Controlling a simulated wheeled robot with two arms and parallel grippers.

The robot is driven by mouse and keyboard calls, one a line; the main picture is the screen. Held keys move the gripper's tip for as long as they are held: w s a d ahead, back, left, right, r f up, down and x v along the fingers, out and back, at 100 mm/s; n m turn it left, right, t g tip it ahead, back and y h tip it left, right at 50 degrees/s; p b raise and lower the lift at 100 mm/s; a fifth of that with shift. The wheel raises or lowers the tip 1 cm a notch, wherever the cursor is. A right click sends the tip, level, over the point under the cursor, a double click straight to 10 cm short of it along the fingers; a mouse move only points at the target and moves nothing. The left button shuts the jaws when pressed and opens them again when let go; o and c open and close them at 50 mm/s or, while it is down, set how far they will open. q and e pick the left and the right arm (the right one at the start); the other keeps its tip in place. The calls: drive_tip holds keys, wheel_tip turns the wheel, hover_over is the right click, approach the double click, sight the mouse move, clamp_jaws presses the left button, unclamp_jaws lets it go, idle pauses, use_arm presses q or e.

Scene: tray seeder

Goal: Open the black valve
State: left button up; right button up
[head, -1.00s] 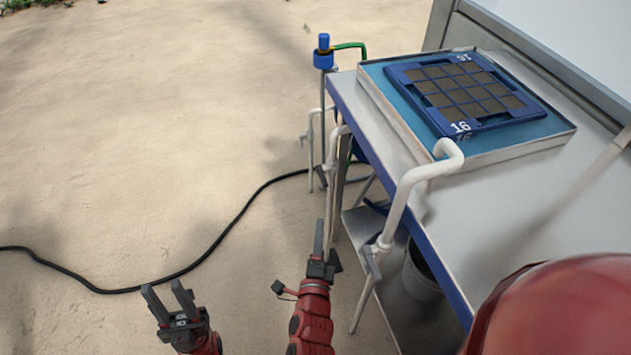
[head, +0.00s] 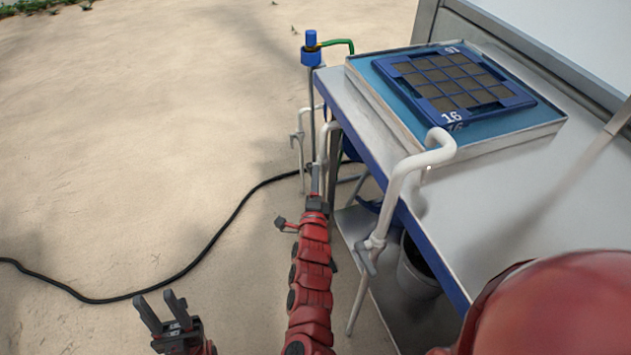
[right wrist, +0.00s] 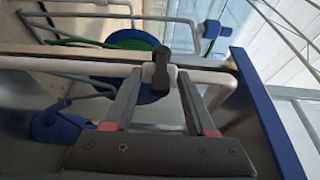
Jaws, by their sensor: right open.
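The black valve (right wrist: 161,66) has a short dark handle on a white pipe in the right wrist view. My right gripper (right wrist: 160,80) is open there, its fingertips on either side of the handle. I cannot tell whether either finger touches it. In the head view my right gripper (head: 316,182) reaches in beside the bench's left edge, near the white pipes, and the valve there is too small and crowded to make out surely. My left gripper (head: 159,305) is open and empty over the sandy ground at the lower left.
The bench (head: 480,205) holds a blue seed tray (head: 450,116) in a shallow basin. A nearer white pipe (head: 398,190) carries a grey valve (head: 366,258). A post with a blue fitting (head: 311,57) and green hose stands behind. A black cable (head: 225,220) crosses the open sand.

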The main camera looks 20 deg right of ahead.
clamp_jaws()
idle(0.4)
